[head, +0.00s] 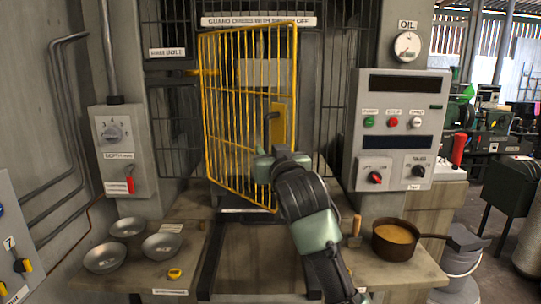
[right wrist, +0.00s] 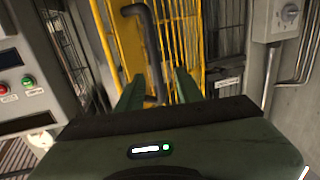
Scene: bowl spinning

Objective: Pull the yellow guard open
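The yellow guard (head: 230,110) is a barred door in the middle of the head view. Its right edge looks taller than its left edge, as if it stands swung partly outward. Its dark handle (right wrist: 153,50) is a bent bar on a yellow plate, seen in the right wrist view. My right gripper (right wrist: 158,92) is in front of the guard at the handle. Its two green fingers stand apart, one on each side of the handle's lower end, with gaps visible. In the head view my right gripper (head: 264,158) hides the guard's lower right part. My left gripper is not in view.
A control panel (head: 393,130) is on the right, above a brown pan (head: 397,240). Metal bowls (head: 105,257) lie on the left bench, near a yellow round item (head: 175,273). A depth box (head: 124,150) with a red lever is on the left post.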

